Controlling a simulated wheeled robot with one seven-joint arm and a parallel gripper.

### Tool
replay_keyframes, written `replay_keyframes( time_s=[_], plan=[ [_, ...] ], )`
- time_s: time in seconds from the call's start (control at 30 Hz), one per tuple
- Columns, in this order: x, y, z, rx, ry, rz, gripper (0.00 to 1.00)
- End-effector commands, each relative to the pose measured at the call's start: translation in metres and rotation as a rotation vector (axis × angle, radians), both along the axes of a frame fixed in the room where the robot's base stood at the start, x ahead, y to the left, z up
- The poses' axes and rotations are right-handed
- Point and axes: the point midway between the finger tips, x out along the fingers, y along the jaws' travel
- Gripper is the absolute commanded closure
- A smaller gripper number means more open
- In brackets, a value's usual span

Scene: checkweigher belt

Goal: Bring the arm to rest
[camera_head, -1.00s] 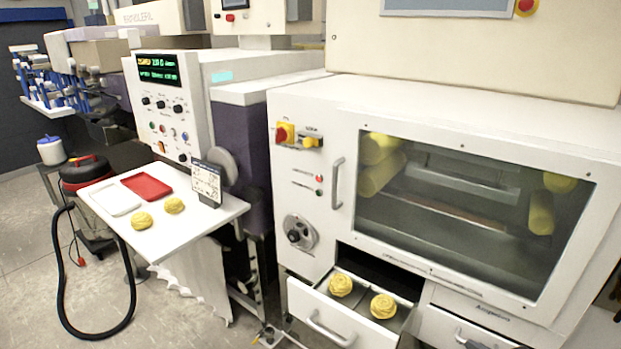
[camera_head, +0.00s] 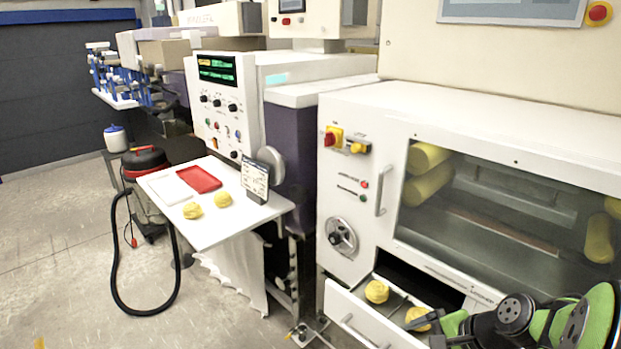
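My arm reaches in at the bottom right of the head view, as black and green links in front of the open drawer (camera_head: 362,325) of the white machine. I cannot make out my gripper or its fingers in the picture. Two yellow pasta-like nests lie in the drawer: one (camera_head: 377,291) is in plain view, the other (camera_head: 418,318) is beside my arm and partly close behind it. Two more yellow nests, a left one (camera_head: 192,211) and a right one (camera_head: 223,199), lie on the white shelf (camera_head: 240,218).
A red tray (camera_head: 198,179) and a white tray (camera_head: 170,190) lie on the shelf beside a small display sign (camera_head: 255,180). A red and black vacuum (camera_head: 146,165) with a black hose (camera_head: 117,280) stands on the floor. The floor at the left is mostly clear.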

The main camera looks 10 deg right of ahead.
Motion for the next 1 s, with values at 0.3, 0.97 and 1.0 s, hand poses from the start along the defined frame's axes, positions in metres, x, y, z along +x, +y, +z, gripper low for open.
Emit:
replay_keyframes(
  time_s=[0.3,0.97,1.0],
  plan=[
    [-0.085,0.102,0.098,-0.660,-0.174,0.804,0.00],
    [-0.139,0.111,0.119,-0.881,-0.293,1.079,0.00],
    [-0.139,0.111,0.119,-0.881,-0.293,1.079,0.00]
  ],
)
